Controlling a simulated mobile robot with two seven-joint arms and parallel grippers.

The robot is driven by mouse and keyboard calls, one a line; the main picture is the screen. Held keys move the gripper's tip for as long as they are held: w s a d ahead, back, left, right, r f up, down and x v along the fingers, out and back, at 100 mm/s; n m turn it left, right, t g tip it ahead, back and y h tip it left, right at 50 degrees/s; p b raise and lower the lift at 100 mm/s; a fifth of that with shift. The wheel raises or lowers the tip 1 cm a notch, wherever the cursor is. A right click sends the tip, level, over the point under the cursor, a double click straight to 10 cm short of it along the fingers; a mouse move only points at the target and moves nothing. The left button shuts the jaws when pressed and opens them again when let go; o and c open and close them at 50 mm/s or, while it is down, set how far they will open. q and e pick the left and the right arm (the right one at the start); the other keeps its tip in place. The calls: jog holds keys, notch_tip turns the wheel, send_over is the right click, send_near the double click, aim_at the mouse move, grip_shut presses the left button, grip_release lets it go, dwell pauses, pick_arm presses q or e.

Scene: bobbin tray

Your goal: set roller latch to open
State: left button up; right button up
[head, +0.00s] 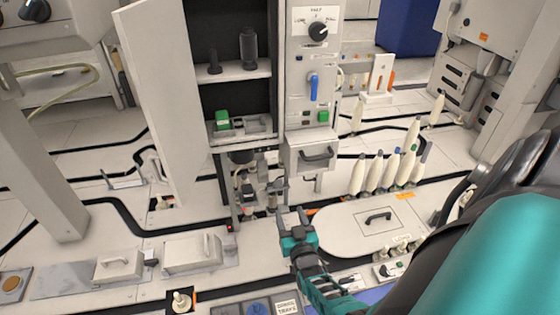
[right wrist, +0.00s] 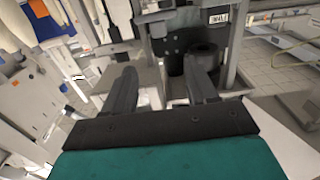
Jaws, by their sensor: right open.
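My right gripper (head: 292,216) reaches in from the lower right, below the cabinet. In the right wrist view its two dark fingers (right wrist: 161,72) are apart with nothing between them. A small roller mechanism (head: 248,190) with grey and metal parts stands under the cabinet, just left of and beyond the gripper. In the right wrist view, a dark bracket and a black cylinder (right wrist: 204,66) show beyond the fingertips, with a visible gap. I cannot tell for sure which part is the roller latch, nor its setting. My left gripper is not in view.
The open cabinet door (head: 158,95) hangs at the left. A control panel with a dial (head: 318,31) and a blue handle (head: 314,87) is above a grey drawer (head: 308,154). Several cream bobbins (head: 375,173) stand at the right. A lidded tray (head: 350,232) lies right of my gripper.

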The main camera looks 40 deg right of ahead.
aim_at(279, 183)
jog(key=b+x, duration=0.1)
jog(key=x, duration=0.2)
jog(key=b+x, duration=0.2)
jog(key=x, duration=0.1)
jog(key=b+x, duration=0.2)
jog(key=x, duration=0.1)
jog(key=shift+w+d+f, duration=0.15)
jog(key=shift+w+f, duration=0.05)
jog(key=shift+f, duration=0.15)
jog(key=shift+b+x, duration=0.65)
jog(key=shift+x, duration=0.45)
jog(key=shift+w+d+r, duration=0.25)
jog(key=shift+w+d, duration=0.05)
jog(key=shift+w, duration=0.2)
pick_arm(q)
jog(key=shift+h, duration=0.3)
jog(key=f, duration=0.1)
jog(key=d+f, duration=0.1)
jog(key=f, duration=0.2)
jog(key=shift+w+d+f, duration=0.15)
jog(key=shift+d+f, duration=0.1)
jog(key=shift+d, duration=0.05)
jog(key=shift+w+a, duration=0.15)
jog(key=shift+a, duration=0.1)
pick_arm(e)
grip_shut()
